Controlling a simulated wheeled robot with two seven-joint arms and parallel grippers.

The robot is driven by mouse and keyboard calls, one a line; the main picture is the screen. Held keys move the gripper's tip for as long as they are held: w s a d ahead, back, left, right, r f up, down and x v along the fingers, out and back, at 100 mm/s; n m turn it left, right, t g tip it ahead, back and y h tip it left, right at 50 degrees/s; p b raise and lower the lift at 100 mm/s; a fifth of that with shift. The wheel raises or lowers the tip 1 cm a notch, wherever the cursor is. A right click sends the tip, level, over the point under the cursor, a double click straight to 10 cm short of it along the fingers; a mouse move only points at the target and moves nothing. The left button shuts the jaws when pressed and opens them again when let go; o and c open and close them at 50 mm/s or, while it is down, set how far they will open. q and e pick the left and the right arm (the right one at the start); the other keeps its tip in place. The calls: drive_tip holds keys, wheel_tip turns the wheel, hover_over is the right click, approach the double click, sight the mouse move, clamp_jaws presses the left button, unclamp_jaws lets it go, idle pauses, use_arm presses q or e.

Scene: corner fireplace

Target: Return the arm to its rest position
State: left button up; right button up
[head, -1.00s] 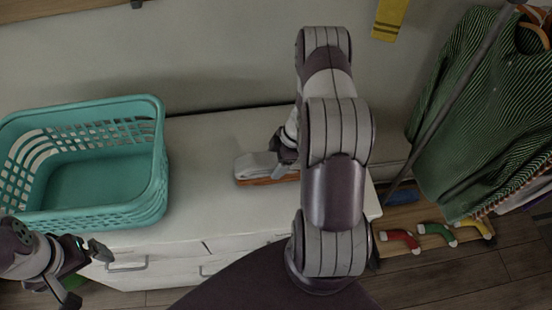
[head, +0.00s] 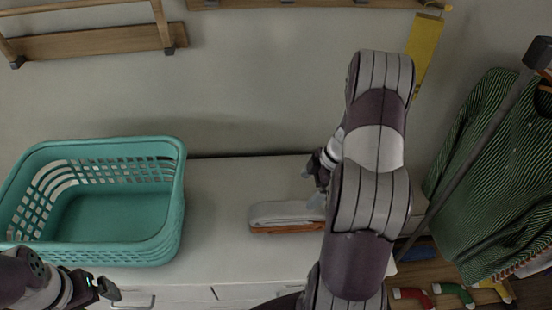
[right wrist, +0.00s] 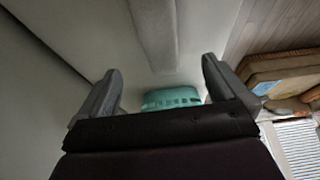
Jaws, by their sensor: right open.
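My right arm reaches up the middle right of the head view. Its gripper (head: 316,180) is open and empty, just above a folded grey-white cloth with an orange-brown underside (head: 285,213) on the white dresser top (head: 222,215). The arm hides the cloth's right end. In the right wrist view both fingers of my right gripper (right wrist: 160,88) are spread, with nothing between them but the distant teal basket (right wrist: 171,98).
The teal laundry basket (head: 165,240) stands on the dresser's left. A striped green garment (head: 490,185) hangs at the right near a grey pole (head: 478,145). A wooden rack (head: 95,43) is on the wall, with a yellow strip (head: 425,50) farther right.

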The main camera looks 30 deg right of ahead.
drive_tip(key=w+d+t+h, duration=0.1)
drive_tip(key=w+d+m+h, duration=0.1)
drive_tip(key=shift+d+f+m+t, duration=0.2)
drive_tip(key=shift+d+m+t, duration=0.1)
drive_tip(key=shift+d+t, duration=0.1)
drive_tip(key=s+a+r+m, duration=0.3)
drive_tip(key=a, duration=0.4)
drive_tip(key=s+a+r+m+g+h+b, duration=0.1)
drive_tip(key=s+a+r+m, duration=0.2)
drive_tip(key=a, duration=0.4)
drive_tip(key=s+a+r+m+g+h, duration=0.1)
drive_tip(key=s+a+r+m, duration=0.2)
drive_tip(key=a, duration=0.5)
drive_tip(key=shift+r+m+b, duration=0.4)
drive_tip(key=shift+r+m, duration=0.4)
drive_tip(key=shift+a, duration=0.1)
